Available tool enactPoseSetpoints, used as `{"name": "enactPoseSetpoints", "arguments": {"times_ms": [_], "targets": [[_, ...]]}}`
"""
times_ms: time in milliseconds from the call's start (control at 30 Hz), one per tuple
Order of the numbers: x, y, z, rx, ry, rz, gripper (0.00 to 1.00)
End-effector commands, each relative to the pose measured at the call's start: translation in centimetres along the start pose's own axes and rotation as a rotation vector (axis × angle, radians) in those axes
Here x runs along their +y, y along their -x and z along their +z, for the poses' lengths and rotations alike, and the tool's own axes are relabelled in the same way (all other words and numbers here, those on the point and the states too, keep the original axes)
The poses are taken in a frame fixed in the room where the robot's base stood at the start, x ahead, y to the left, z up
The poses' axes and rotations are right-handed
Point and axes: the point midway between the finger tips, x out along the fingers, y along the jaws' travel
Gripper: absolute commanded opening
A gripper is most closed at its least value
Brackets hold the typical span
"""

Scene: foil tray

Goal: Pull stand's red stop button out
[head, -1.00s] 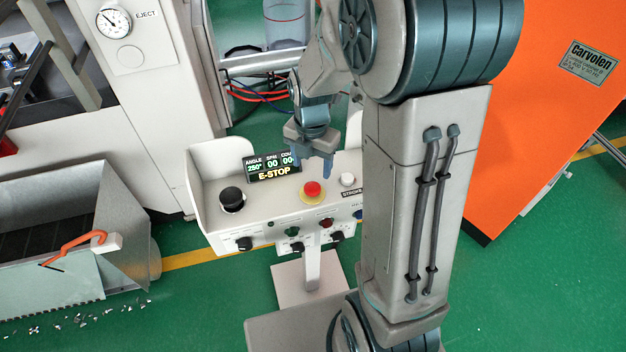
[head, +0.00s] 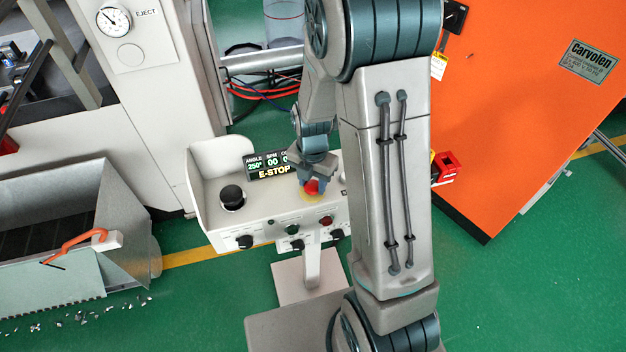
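The stand (head: 262,222) is a pale control box on a post, with a display (head: 268,166) that reads E-STOP. The red stop button (head: 312,187) sits on a yellow base on the stand's top face. My gripper (head: 312,188) is right at the button, pointing down, with its fingers around or just over the red cap. The fingers partly cover the button. I cannot tell whether they touch it or how far they are parted.
A black knob (head: 232,197) stands on the stand's left part. Several small knobs and buttons line the front face. My arm hides the stand's right end. An orange cabinet (head: 530,100) is at the right, and a metal chute (head: 110,215) is at the left.

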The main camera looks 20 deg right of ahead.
Motion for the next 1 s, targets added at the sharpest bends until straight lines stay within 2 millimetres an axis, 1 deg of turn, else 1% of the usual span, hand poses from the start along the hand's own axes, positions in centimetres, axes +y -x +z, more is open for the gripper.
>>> {"name": "enactPoseSetpoints", "arguments": {"times_ms": [33, 67, 100, 200, 400, 633, 667, 700, 733, 1000], "targets": [[0.0, 0.0, 0.0, 0.000, 0.000, 0.000, 0.10], [0.0, 0.0, 0.0, 0.000, 0.000, 0.000, 0.02], [0.0, 0.0, 0.0, 0.000, 0.000, 0.001, 0.00], [0.0, 0.2, 0.0, 0.000, -0.001, 0.002, 0.00], [0.0, 1.3, 0.1, -0.001, -0.002, 0.002, 0.00], [0.1, 1.5, 0.1, -0.003, -0.001, 0.002, 0.00], [0.1, 1.5, 0.1, -0.003, -0.001, 0.003, 0.42], [0.1, 1.5, 0.1, -0.003, -0.001, 0.003, 0.53], [0.1, 1.5, 0.1, -0.003, -0.001, 0.003, 0.60], [0.1, 1.4, 0.0, -0.002, 0.000, 0.001, 0.60]]}}
